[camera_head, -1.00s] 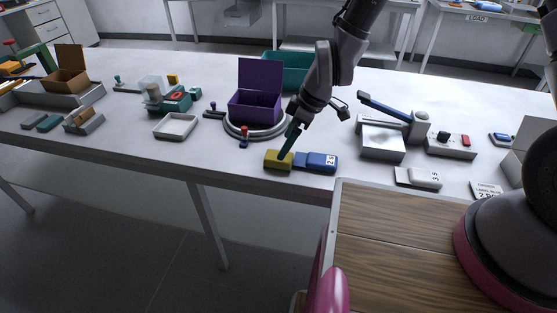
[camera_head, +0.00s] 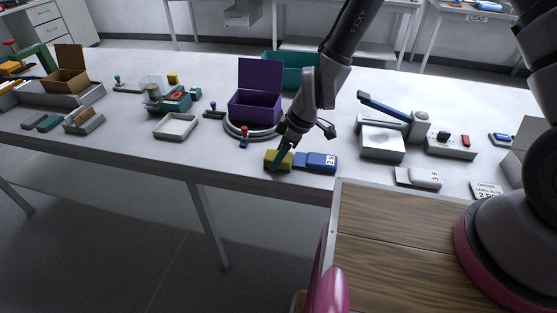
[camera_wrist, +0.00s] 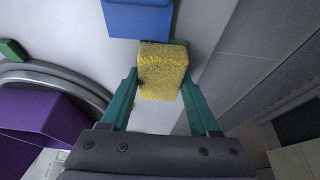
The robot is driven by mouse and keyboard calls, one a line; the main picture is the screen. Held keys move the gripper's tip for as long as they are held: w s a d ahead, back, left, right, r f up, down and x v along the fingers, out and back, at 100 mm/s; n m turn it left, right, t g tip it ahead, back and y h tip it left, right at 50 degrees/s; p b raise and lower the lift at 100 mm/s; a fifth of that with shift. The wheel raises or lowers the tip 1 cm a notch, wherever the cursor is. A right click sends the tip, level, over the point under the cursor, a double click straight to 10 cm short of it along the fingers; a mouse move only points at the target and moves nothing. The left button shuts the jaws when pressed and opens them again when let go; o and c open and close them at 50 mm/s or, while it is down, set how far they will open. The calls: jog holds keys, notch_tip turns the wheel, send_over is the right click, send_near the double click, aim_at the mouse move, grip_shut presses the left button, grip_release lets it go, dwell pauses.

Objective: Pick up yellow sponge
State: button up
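The yellow sponge (camera_head: 286,161) lies near the table's front edge, just left of a blue block labelled 2.5 (camera_head: 318,162). My gripper (camera_head: 277,163) reaches down over the sponge, and one green finger shows in front of it. In the wrist view the sponge (camera_wrist: 161,70) sits between the two green fingers of my gripper (camera_wrist: 160,82). A thin gap shows beside the left finger, and the right finger lies close to the sponge. The fingers are spread apart, and I cannot tell that both press on it.
The blue block (camera_wrist: 139,18) stands close beyond the sponge in the wrist view. A purple box (camera_head: 256,105) on a round grey base is behind my gripper. A white tray (camera_head: 176,126) stands to the left. The table's front edge is close to the sponge.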

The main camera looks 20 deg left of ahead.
jog(key=c, duration=0.4)
jog(key=shift+o, duration=0.2)
jog(key=shift+r, duration=0.15)
notch_tip(320, 180, up, 10)
jog(key=shift+f, duration=0.15)
